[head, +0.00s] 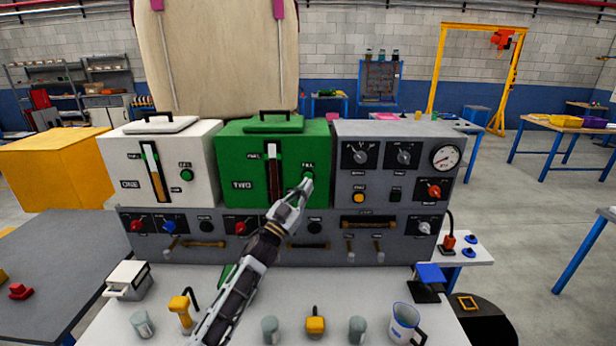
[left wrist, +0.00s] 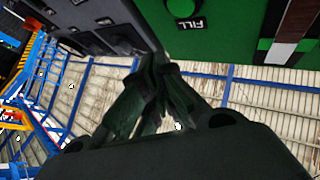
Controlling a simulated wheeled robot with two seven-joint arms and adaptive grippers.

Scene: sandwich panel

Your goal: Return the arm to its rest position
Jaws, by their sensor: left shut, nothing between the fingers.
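My left gripper (head: 305,188) reaches up from the bottom of the head view to the front of the green box marked TWO (head: 230,165). It is shut and empty. Its fingertips are close to the round green FILL button (head: 308,176); I cannot tell whether they touch it. My right gripper is not in view.
A white box marked ONE (head: 200,150) and a grey gauge panel (head: 375,190) flank the green box. Knobs and brass handles (head: 370,223) line the lower panel. Cups (head: 270,328), a yellow-topped dispenser (head: 180,308) and a jug (head: 404,322) stand on the white table near my arm.

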